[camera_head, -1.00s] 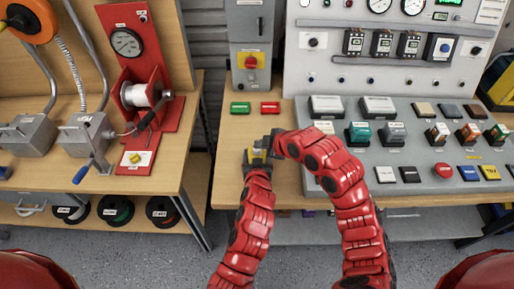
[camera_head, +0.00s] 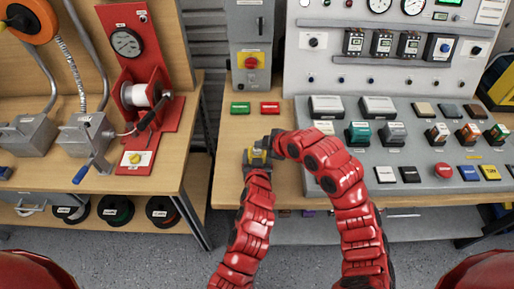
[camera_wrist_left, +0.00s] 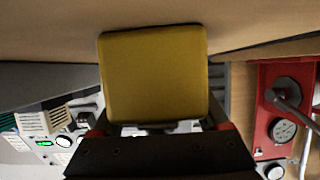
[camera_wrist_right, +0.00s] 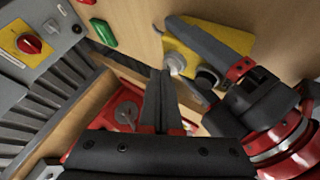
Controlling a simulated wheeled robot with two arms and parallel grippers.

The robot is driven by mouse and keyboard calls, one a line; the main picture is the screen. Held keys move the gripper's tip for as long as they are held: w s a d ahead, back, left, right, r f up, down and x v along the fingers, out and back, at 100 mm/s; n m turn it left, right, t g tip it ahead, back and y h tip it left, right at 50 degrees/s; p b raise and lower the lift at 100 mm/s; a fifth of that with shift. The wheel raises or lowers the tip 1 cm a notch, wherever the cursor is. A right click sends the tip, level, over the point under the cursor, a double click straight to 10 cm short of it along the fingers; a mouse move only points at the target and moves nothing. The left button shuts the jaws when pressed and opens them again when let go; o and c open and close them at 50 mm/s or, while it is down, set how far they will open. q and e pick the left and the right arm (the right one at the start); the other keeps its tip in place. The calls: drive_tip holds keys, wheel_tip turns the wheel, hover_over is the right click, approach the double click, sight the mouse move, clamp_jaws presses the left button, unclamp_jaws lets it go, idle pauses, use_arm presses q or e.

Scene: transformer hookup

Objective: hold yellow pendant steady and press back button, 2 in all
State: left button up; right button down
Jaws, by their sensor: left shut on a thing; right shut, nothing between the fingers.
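My left gripper (camera_head: 256,160) is shut on the yellow pendant (camera_head: 259,154), above the front edge of the bench. The pendant's plain yellow face (camera_wrist_left: 153,75) fills the middle of the left wrist view. In the right wrist view, the pendant (camera_wrist_right: 186,42) carries a pale round button (camera_wrist_right: 176,64) and a dark round button (camera_wrist_right: 207,77). My right gripper (camera_wrist_right: 161,75) is shut and empty, its tips close beside the pale button. I cannot tell whether they touch it. In the head view, my right gripper (camera_head: 270,144) is mostly hidden at the pendant.
A green plate (camera_head: 241,108) and a red plate (camera_head: 270,107) lie on the bench behind the pendant. A grey box with a red and yellow switch (camera_head: 251,61) stands behind them. A sloped button panel (camera_head: 400,140) fills the right. A wooden workbench (camera_head: 172,182) stands left.

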drive_tip(key=shift+r, duration=3.1)
drive_tip(key=shift+r, duration=0.1)
idle(0.5)
wheel_tip(320, 180, up, 4)
drive_tip(key=shift+f, duration=0.2)
drive_tip(key=shift+f, duration=0.1)
drive_tip(key=shift+f, duration=4.3)
